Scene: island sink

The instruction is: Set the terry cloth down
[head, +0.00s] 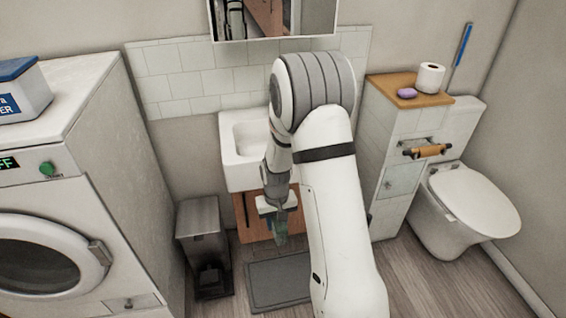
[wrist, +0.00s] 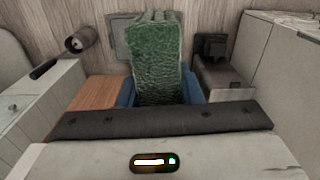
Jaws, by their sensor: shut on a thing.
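The green terry cloth (wrist: 158,65) hangs between the blue fingers of my gripper (wrist: 158,88) in the wrist view. The gripper is shut on it. The cloth's far end is bunched and reaches out past the fingertips. In the head view my gripper (head: 276,218) points down in front of the sink cabinet, with the cloth (head: 281,238) showing small and dark green below it. The cloth appears to be in the air above the floor. My arm hides part of the sink area.
A white sink (head: 238,172) is on the wall above a wooden cabinet (head: 252,225). A grey mat (head: 275,284) lies on the floor. A pedal bin (head: 202,235) and washing machine (head: 85,160) stand left. A toilet (head: 465,205) and a wood-topped ledge (head: 400,88) are right.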

